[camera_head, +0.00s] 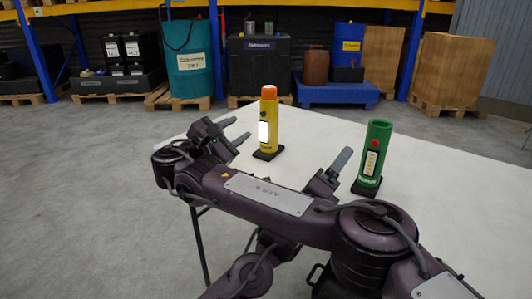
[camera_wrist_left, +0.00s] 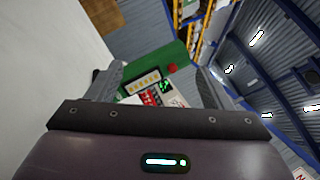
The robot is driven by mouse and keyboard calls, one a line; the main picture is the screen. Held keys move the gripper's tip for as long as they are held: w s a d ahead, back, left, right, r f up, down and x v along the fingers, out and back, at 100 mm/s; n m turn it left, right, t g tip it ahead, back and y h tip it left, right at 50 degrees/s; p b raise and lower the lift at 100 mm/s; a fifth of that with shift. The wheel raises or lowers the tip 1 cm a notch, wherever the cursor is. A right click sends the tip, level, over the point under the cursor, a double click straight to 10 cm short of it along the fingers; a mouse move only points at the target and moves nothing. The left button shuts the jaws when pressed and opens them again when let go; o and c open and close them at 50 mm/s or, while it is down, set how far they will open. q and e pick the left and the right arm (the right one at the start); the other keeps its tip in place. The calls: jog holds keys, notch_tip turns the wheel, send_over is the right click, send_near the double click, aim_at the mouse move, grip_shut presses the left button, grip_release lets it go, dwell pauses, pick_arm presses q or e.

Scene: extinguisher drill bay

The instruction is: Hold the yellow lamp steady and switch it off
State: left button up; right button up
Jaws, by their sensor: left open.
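The yellow lamp (camera_head: 269,130), with an orange top and a white panel, stands upright on a dark base on the white table. My right gripper (camera_head: 242,127) is just left of it, fingers apart and pointing toward it, with nothing between them. A green lamp (camera_head: 374,158) with a red button stands on a dark base further right. My left gripper (camera_head: 345,158) is left of the green lamp; one finger shows clearly. In the left wrist view, its fingers (camera_wrist_left: 160,76) are spread, with the green lamp (camera_wrist_left: 172,60) showing between them; contact cannot be told.
The white table (camera_head: 460,200) is clear to the right and behind the lamps. My dark arm crosses the front and hides the near table edge. Barrels (camera_head: 188,75), boxes (camera_head: 465,75) and shelving stand well behind the table.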

aim_at(268, 141)
pick_arm(q)
jog(key=w+a+f+m+y, duration=0.1)
jog(key=w+m, duration=0.1)
jog(key=w+a+f+m+y, duration=0.1)
jog(key=w+m+y, duration=0.1)
jog(key=w, duration=0.1)
jog(key=w+a+f+m+y, duration=0.1)
jog(key=w+a+m+y, duration=0.1)
jog(key=w, duration=0.1)
jog(key=shift+a+f, duration=0.1)
jog(key=shift+f, duration=0.15)
jog(key=w+a+y, duration=0.2)
jog(key=a, duration=0.1)
jog(key=w+a+f+t+y, duration=0.1)
jog(key=w+a+y, duration=0.1)
jog(key=shift+w+m, duration=0.1)
jog(key=shift+m, duration=0.3)
jog(key=w+a+y, duration=0.1)
jog(key=a+y, duration=0.1)
jog(key=a, duration=0.1)
jog(key=w+a+n+y, duration=0.1)
jog(key=a, duration=0.1)
jog(key=shift+w+t, duration=0.3)
jog(key=shift+w+a+y, duration=0.1)
jog(key=shift+w+y, duration=0.15)
jog(key=shift+y, duration=0.05)
jog(key=shift+w+d, duration=0.2)
jog(key=shift+w, duration=1.65)
jog(key=shift+w+d, duration=0.15)
jog(key=shift+w, duration=1.65)
